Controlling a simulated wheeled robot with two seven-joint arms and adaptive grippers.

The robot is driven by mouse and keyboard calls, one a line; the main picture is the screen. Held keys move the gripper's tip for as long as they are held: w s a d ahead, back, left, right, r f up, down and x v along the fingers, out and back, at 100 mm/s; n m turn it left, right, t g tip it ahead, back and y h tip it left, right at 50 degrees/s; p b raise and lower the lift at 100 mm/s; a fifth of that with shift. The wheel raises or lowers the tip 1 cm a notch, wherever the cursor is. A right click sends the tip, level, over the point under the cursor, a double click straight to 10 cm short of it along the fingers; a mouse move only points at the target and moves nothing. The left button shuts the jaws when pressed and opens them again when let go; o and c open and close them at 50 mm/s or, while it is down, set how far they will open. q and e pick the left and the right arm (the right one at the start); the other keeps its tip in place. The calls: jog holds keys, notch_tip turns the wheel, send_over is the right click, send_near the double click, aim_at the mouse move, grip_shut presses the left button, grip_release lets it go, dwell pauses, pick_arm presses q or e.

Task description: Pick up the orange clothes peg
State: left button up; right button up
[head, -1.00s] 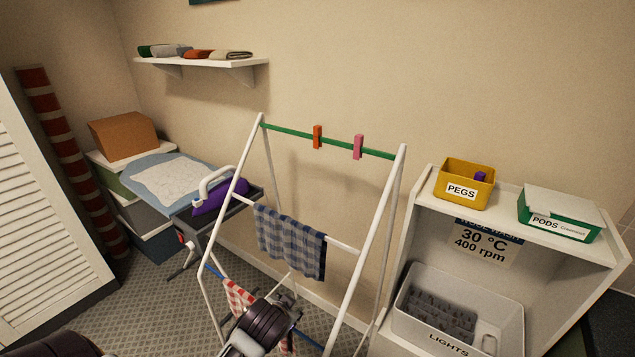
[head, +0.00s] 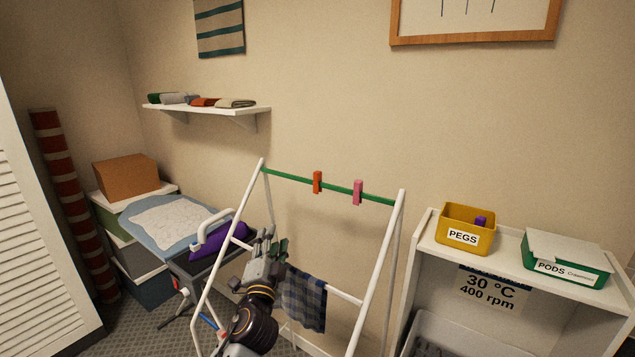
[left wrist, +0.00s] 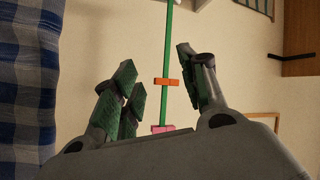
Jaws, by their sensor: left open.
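The orange clothes peg (head: 317,182) is clipped upright on the green top rail (head: 286,175) of the white drying rack. A pink peg (head: 357,192) sits to its right on the same rail. My left gripper (head: 270,240) is open and empty, below and to the left of the orange peg, in front of the rack and beside the checked cloth. In the left wrist view, the orange peg (left wrist: 167,82) shows beyond and between the open green-padded fingers (left wrist: 158,80), apart from them. The pink peg (left wrist: 162,129) is partly hidden by the gripper body. My right gripper is out of view.
The blue checked cloth (head: 305,300) hangs on a lower bar. The rack's white side frames (head: 376,275) flank the rail. A purple iron (head: 215,240) on an ironing board stands left. A yellow PEGS box (head: 464,238) and PODS box (head: 567,262) stand on the right shelf unit.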

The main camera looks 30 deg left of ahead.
pick_arm(q)
jog(key=w+d+r+m+t+h, duration=0.2)
jog(key=d+r+m+h, duration=0.2)
jog(key=r+m+h, duration=0.65)
jog(key=w+d+r+m+t+h, duration=0.2)
jog(key=d+r+m+h, duration=0.25)
jog(key=m, duration=1.15)
jog(key=w+a+f+m+g+y, duration=0.3)
jog(key=a+m+g, duration=0.1)
jog(key=a, duration=0.4)
jog(key=shift+w+a+f+g+y, duration=0.2)
jog(key=shift+w+f+g+y, duration=0.1)
jog(key=shift+w+f+y, duration=0.1)
